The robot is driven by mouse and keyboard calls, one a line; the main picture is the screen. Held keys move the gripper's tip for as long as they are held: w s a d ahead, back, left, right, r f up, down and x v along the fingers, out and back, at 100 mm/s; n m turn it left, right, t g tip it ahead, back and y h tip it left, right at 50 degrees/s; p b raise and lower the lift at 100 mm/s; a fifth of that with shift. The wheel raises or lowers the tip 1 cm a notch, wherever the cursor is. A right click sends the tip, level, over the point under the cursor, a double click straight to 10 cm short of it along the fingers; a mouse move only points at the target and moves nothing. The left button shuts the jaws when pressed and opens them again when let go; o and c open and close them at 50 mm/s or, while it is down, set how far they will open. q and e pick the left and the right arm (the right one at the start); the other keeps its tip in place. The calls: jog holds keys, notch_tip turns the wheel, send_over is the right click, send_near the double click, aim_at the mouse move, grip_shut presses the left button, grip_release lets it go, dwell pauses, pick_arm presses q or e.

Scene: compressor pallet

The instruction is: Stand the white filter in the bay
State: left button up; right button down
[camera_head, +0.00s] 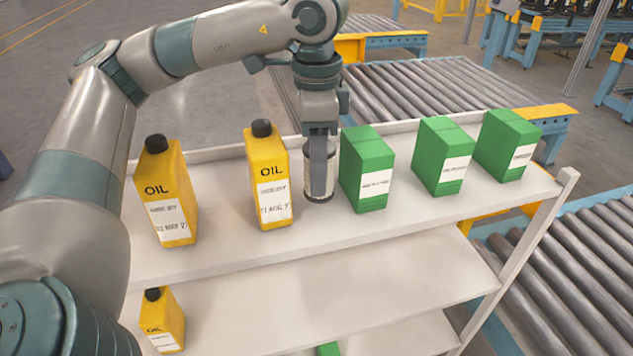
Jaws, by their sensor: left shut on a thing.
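The white filter (330,180) is a pale cylinder with a dark rim at its lower end. It is upright at the top shelf, in the gap between a yellow oil bottle and a green box. My left gripper (319,172) points straight down and is shut on it, with a finger covering much of its front. The filter's base is at or very near the shelf surface; I cannot tell if it touches. My right gripper is not in view.
Yellow oil bottles (268,178) (165,195) stand left of the filter, and green boxes (366,170) (441,157) (507,146) stand to the right. The white shelf (330,238) is clear in front. Another oil bottle (162,322) is on the shelf below. Roller conveyors (450,92) lie behind.

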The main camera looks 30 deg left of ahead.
aim_at(329, 195)
pick_arm(q)
notch_tip(329, 195, down, 2)
jog(key=shift+f+b, duration=0.2)
jog(key=shift+b, duration=0.25)
jog(key=shift+f, duration=0.45)
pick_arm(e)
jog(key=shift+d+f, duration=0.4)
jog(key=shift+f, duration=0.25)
pick_arm(q)
jog(key=shift+f+b, duration=0.2)
jog(key=shift+b, duration=0.15)
jog(key=o, duration=1.1)
jog(key=shift+r, duration=0.1)
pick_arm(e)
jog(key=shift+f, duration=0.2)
pick_arm(q)
jog(key=shift+r, duration=0.1)
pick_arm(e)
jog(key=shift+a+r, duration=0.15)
